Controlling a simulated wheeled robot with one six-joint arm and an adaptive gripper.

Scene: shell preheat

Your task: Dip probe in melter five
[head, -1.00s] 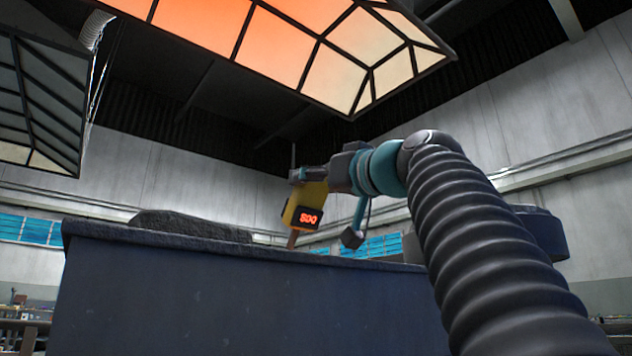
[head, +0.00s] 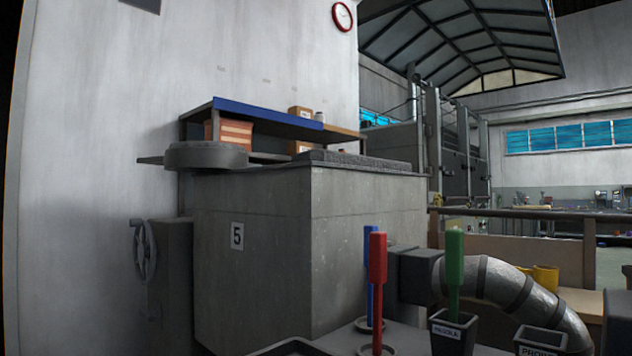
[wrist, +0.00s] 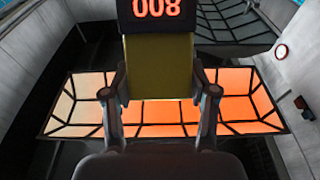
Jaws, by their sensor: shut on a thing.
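Melter five (head: 368,220) is a large grey block with a "5" plate on its front, in the middle of the head view. A round grey lid (head: 205,156) sits at its upper left, and a rough grey slab or surface shows along its top; I cannot see into it. In the wrist view my gripper (wrist: 162,84) is shut on the yellow probe (wrist: 158,55). The probe's dark display shows orange digits upside down. Its tip is out of frame. Neither gripper nor probe shows in the head view.
A red-handled tool (head: 377,285), a blue one (head: 368,250) and a green one (head: 454,265) stand in front, the green in a dark labelled holder. A ribbed duct (head: 510,285) bends at right. A handwheel (head: 143,250) is at left. A glowing hood (wrist: 245,95) shows in the wrist view.

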